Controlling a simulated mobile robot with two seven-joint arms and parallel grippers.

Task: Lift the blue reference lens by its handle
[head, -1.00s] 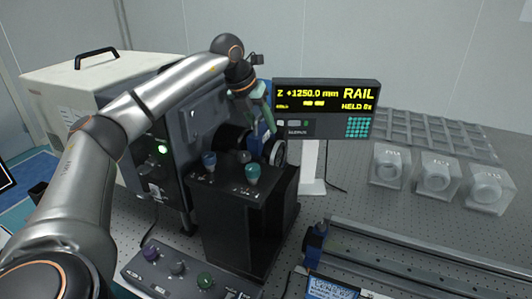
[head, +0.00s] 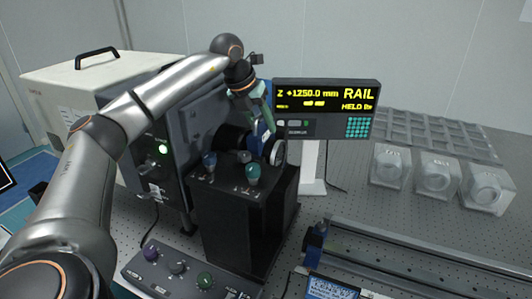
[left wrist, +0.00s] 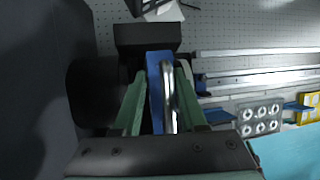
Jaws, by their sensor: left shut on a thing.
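The blue reference lens shows a blue handle (head: 267,122) and a round silver-rimmed lens (head: 279,152) just beyond the black box in the head view. My left gripper (head: 262,108) comes down from above, its green fingers shut on the blue handle. In the left wrist view the blue handle (left wrist: 155,88) and the bright metal rim (left wrist: 169,95) lie between the fingers of my left gripper (left wrist: 160,92). The fingers cover part of the handle. I cannot tell whether the lens is clear of its support. My right gripper is out of view.
A black box with coloured knobs (head: 243,215) stands in front of the lens. A grey instrument (head: 192,115) is close on the left, and a display (head: 326,108) is behind. A rail (head: 430,262) lies at right. Clear blocks (head: 436,178) stand farther right.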

